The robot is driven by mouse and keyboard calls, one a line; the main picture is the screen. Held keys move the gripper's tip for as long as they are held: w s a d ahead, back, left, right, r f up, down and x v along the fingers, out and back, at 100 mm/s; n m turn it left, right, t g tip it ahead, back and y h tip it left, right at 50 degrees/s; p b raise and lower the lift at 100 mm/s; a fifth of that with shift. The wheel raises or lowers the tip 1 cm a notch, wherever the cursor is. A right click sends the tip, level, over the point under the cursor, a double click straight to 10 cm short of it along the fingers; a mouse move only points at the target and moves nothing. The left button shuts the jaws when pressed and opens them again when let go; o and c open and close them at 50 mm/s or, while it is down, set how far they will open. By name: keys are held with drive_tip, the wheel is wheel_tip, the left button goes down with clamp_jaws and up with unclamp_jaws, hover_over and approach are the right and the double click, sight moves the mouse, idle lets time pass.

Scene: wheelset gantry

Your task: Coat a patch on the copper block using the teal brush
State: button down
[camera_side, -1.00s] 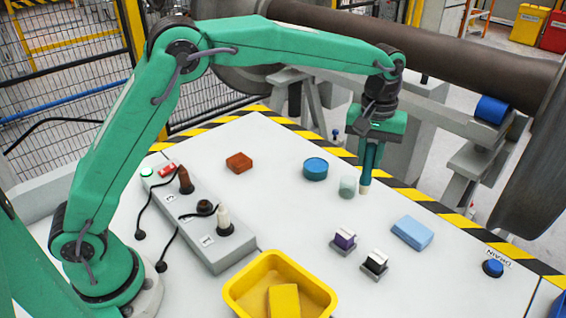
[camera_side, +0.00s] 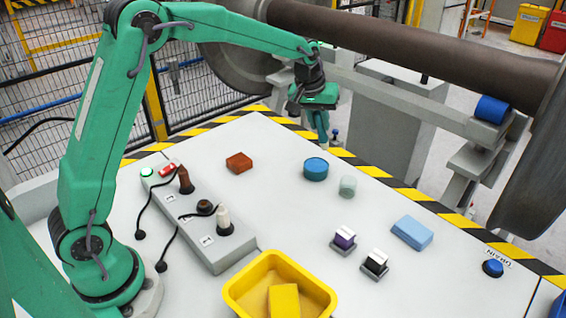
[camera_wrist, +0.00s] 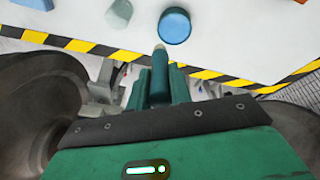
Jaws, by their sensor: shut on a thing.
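The copper block (camera_side: 239,162) is a small reddish-brown block lying on the left back part of the white table. An orange edge at the top right of the wrist view is likely the same block (camera_wrist: 303,2). My gripper (camera_side: 319,121) is raised near the table's striped back edge, to the right of the block and apart from it. In the wrist view, my gripper (camera_wrist: 159,82) is shut on the teal brush (camera_wrist: 160,68), whose pale tip points away from the jaws. In the side view the brush is mostly hidden by the fingers.
A blue round pot (camera_side: 315,170) and a pale green cylinder (camera_side: 347,187) stand near the gripper. A grey socket box (camera_side: 215,249) with cables, a yellow tray (camera_side: 236,301), two small stamps, a light blue block (camera_side: 412,232) and a blue button (camera_side: 493,268) are elsewhere.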

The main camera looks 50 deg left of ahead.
drive_tip(key=shift+a, duration=1.25)
drive_tip(key=shift+f, duration=0.25)
drive_tip(key=shift+f, duration=2.75)
drive_tip(key=shift+f, duration=0.65)
drive_tip(key=shift+r, duration=0.15)
wheel_tip(320, 180, up, 7)
idle(0.4)
idle(0.5)
